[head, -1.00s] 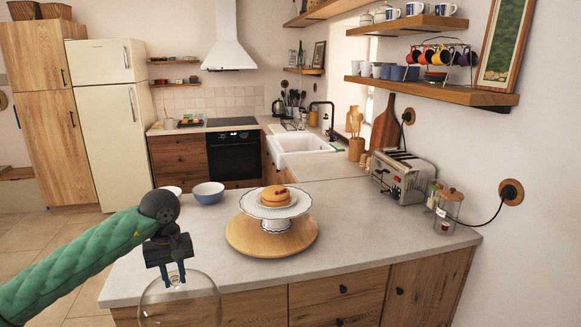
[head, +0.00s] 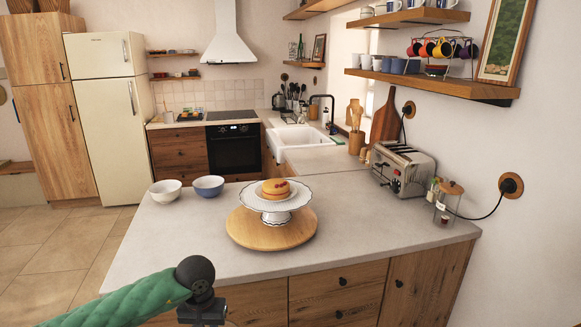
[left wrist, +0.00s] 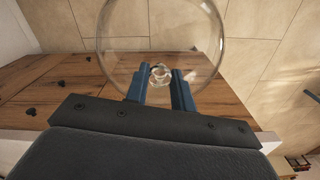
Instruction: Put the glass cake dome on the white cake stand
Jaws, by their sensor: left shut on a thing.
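The glass cake dome (left wrist: 160,25) shows in the left wrist view as a clear round shape with a knob. My left gripper (left wrist: 161,82) is shut on the dome's knob between its two blue fingers. In the head view, my left gripper's black body (head: 203,310) is at the bottom edge, in front of the counter; its fingers and the dome are out of that view. The white cake stand (head: 276,215) stands on a round wooden board (head: 245,235) on the counter, with a cake (head: 275,188) on top. My right gripper is in neither view.
Two bowls, one white (head: 165,190) and one blue (head: 208,187), sit left of the stand. A toaster (head: 403,172) and a glass jar (head: 447,202) are at the right by the wall. The counter (head: 375,232) is clear around the board.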

